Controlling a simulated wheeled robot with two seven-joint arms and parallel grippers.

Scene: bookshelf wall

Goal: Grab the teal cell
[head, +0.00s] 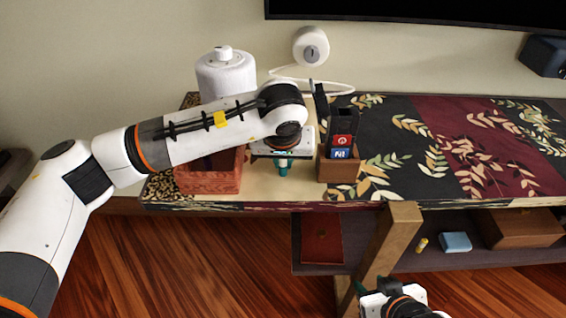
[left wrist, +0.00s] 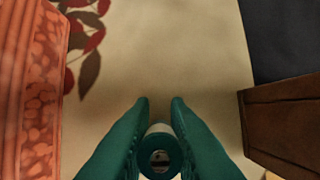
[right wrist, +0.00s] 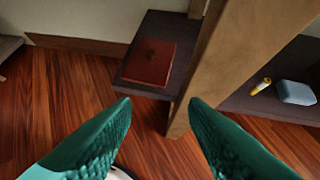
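In the head view the left gripper (head: 283,165) is over the cream part of the table, between the reddish box and the brown holder; the cell is mostly hidden there. I cannot tell whether the cell touches the table. My right gripper (right wrist: 160,105) is open and empty, low in front of the table.
A carved reddish box (head: 208,178) stands just left of the left gripper. A brown wooden holder (head: 338,168) with cards stands close on its right. A white canister (head: 226,75) is behind. A wooden table leg (right wrist: 225,60) is near the right gripper; a red book (right wrist: 149,63) lies on the lower shelf.

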